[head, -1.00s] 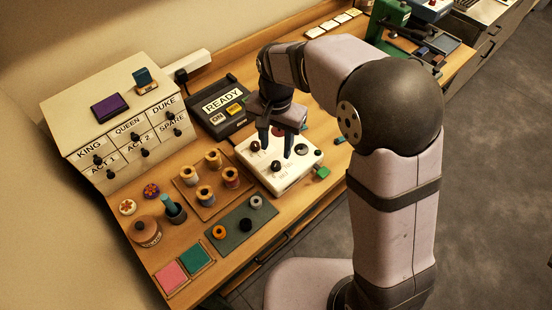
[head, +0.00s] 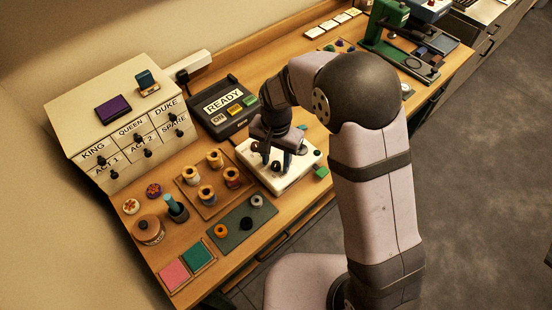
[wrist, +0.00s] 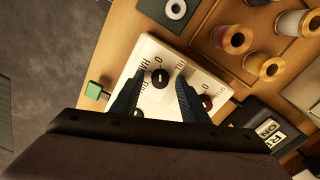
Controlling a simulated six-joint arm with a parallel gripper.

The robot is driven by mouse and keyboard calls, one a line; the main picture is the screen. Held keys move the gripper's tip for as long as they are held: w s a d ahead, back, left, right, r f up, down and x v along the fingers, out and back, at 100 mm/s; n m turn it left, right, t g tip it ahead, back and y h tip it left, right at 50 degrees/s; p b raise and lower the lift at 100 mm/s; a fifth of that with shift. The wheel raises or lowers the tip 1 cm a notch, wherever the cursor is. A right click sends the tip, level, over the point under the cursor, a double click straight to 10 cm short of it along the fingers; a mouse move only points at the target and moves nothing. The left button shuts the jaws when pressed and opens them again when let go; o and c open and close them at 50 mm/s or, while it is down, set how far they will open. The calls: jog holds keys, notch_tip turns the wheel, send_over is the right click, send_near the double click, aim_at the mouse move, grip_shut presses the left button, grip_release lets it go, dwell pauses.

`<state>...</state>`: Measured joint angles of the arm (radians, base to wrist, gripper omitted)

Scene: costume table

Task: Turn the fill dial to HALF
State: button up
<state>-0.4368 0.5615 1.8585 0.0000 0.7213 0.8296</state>
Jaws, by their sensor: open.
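A white panel (head: 304,167) lies on the table with dials on its top, and it also shows in the wrist view (wrist: 150,52). In the wrist view a round black dial (wrist: 160,78) has a small pale mark, with lettering around it that partly reads HALF and 0. I cannot tell exactly where its mark points. My gripper (wrist: 159,76) is open, pointing down, with one finger on each side of this dial; contact is not clear. In the head view my gripper (head: 276,164) is low over the panel and hides part of it. A dark reddish knob (wrist: 206,102) sits beside the right finger.
A green block (head: 321,172) sits at the panel's right edge. A wooden tray (head: 207,203) with several spools and a dark green mat (head: 234,237) with rings lie to the left. A black READY box (head: 222,108) stands behind.

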grip_shut()
jog(key=shift+n, duration=0.5)
jog(key=n, duration=0.4)
jog(key=shift+n, duration=0.3)
jog(key=n, duration=0.6)
jog(key=shift+w, duration=0.1)
jog(key=shift+r+n, duration=0.1)
jog(key=shift+n, duration=0.2)
grip_release()
